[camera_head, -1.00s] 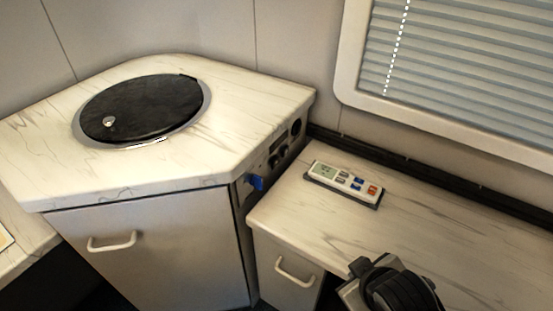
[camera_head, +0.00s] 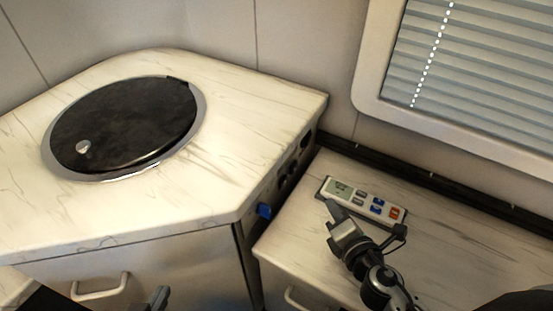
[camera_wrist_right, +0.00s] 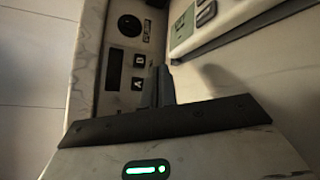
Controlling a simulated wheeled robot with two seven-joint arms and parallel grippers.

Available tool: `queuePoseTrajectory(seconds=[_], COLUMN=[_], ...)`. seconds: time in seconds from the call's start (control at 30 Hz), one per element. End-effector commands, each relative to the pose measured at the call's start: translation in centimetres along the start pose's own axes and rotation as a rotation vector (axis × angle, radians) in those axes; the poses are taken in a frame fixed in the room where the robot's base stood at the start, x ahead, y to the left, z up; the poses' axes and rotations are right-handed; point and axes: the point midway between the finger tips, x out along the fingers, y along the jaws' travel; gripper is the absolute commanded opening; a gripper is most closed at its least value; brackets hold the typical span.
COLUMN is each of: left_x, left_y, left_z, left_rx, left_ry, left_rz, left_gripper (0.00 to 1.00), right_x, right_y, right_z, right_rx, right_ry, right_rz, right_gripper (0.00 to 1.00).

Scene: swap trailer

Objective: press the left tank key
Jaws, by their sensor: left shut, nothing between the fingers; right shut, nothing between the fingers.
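A dark control panel (camera_wrist_right: 118,65) is set in the side of the taller cabinet. In the right wrist view it has a small key marked A (camera_wrist_right: 137,84), another lettered key (camera_wrist_right: 139,60), a dark rectangular window and a round socket. I cannot tell from the markings which is the left tank key. The panel is steeply foreshortened in the head view (camera_head: 284,172). My right gripper (camera_head: 331,204) is shut and empty, in front of the remote; its fingertips (camera_wrist_right: 161,72) appear beside the panel keys, contact unclear. My left gripper (camera_head: 158,295) is shut and empty, barely showing at the bottom edge.
A white remote (camera_head: 366,201) with display, grey, blue and red buttons lies on the lower counter (camera_head: 450,255). A blue knob (camera_head: 264,211) sticks out below the panel. A round black lid (camera_head: 125,125) covers the taller counter (camera_head: 245,120). A blind-covered window is at right.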

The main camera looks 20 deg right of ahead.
Motion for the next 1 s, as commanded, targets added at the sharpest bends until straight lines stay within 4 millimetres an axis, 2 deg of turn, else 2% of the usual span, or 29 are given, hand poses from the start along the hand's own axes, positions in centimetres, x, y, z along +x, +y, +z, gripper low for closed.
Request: queuePoseTrajectory(seconds=[0.37, 0.53, 0.77, 1.0], left_x=[-0.6, -0.7, -1.1, -1.0], left_y=[0.3, 0.3, 0.2, 0.1], left_z=[1.9, 1.8, 1.0, 1.0], left_rx=[-0.009, -0.008, 0.003, 0.008], left_ry=[-0.043, -0.045, -0.044, -0.049], left_rz=[0.004, 0.003, -0.002, -0.005], left_gripper=[0.0, 0.0, 0.0, 0.0], right_x=[0.0, 0.3, 2.2, 4.6], right_y=[-0.1, 0.2, 1.9, 3.4], right_z=[-0.1, -0.3, -1.6, -3.4], right_rx=[-0.006, -0.004, -0.003, -0.003], right_ry=[0.004, 0.003, 0.003, 0.002], right_rz=[0.001, 0.0, 0.003, 0.002], right_gripper=[0.0, 0.0, 0.0, 0.0])
